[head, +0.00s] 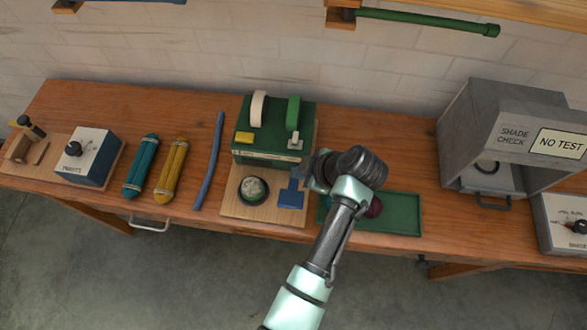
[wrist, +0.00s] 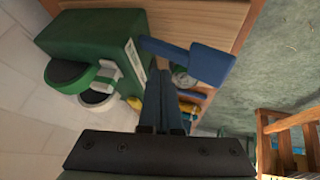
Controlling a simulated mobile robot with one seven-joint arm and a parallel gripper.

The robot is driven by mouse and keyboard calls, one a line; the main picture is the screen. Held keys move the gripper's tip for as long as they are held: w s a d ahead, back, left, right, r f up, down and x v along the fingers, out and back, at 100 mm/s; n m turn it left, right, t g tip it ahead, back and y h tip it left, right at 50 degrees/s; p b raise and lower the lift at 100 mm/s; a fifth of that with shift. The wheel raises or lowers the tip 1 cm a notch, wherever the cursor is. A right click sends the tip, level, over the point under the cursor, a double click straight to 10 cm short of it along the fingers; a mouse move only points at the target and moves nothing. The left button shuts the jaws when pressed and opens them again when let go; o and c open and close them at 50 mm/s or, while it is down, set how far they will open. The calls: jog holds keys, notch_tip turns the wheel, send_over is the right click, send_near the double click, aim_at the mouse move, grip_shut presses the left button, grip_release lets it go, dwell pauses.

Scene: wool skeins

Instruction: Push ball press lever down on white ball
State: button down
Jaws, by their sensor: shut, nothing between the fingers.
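The ball press (head: 268,148) is a green machine on a wooden board, and its green body (wrist: 95,35) fills the upper left of the wrist view. Its blue lever (head: 291,198) ends in a flat square pad, which also shows in the wrist view (wrist: 212,66). In the wrist view the ball (wrist: 181,78) is partly hidden by the lever. My gripper (head: 309,168) is shut and empty, close to the lever's right side. Its fingertips (wrist: 162,74) appear just beside the lever arm; I cannot tell whether they touch.
A green tray (head: 405,213) with a dark red ball (head: 374,207) lies right of the press, partly behind my arm. Teal (head: 141,166) and yellow (head: 172,170) skeins and a blue strand (head: 209,162) lie left. A grey shade-check box (head: 480,130) stands at right.

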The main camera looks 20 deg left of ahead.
jog(key=shift+w+a+r+p, duration=0.1)
jog(key=shift+w+r+p, duration=0.2)
jog(key=shift+r, duration=0.4)
jog(key=shift+w+a+r+p, duration=0.15)
jog(key=shift+r+p, duration=0.25)
jog(key=shift+r, duration=0.25)
jog(key=shift+w+d+r+p, duration=0.1)
jog(key=shift+w+r+p, duration=0.2)
jog(key=shift+r, duration=0.4)
jog(key=shift+s, duration=0.1)
